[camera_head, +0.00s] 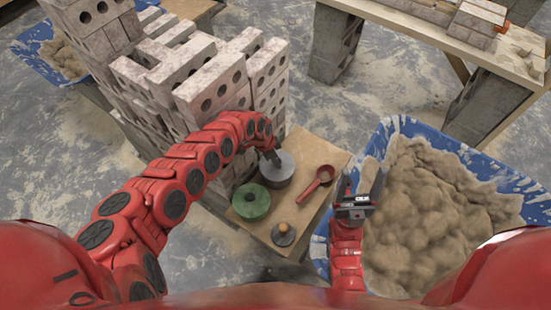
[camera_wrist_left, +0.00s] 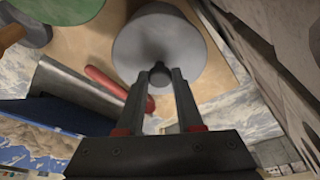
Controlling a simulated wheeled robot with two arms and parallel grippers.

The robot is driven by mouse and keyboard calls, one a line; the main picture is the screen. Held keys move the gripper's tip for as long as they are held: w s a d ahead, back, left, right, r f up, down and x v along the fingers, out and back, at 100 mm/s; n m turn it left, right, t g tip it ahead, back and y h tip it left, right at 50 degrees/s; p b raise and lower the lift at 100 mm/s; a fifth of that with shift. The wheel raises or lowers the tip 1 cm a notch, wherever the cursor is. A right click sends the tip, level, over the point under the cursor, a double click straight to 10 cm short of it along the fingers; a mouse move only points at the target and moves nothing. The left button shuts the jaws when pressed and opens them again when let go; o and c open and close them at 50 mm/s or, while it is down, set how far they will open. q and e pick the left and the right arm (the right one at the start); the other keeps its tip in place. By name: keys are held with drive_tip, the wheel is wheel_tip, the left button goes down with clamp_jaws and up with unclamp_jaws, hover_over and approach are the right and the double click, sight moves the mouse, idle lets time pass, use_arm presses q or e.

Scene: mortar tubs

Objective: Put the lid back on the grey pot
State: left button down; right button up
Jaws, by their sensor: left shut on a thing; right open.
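My left gripper (camera_head: 273,157) is shut on the small dark knob (camera_wrist_left: 160,75) of a round grey lid (camera_wrist_left: 160,42). In the head view the grey lid (camera_head: 278,167) is at the grey pot (camera_head: 272,185), near the back of the small wooden board. The lid lies over the pot, level as far as I can tell. I cannot tell whether it rests on the rim or hangs just above it. My right gripper (camera_head: 361,185) is open and empty, right of the board, by the blue tub.
A brick stack (camera_head: 215,85) rises close behind and left. A blue mortar tub (camera_head: 400,123) stands right.

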idle(0.8)
use_arm(q)
unclamp_jaws()
drive_tip(key=shift+f, duration=0.1)
idle(0.4)
drive_tip(key=shift+r+p, duration=3.25)
drive_tip(key=shift+r, duration=0.3)
drive_tip(key=shift+c, duration=0.3)
clamp_jaws()
drive_tip(key=shift+f, duration=0.2)
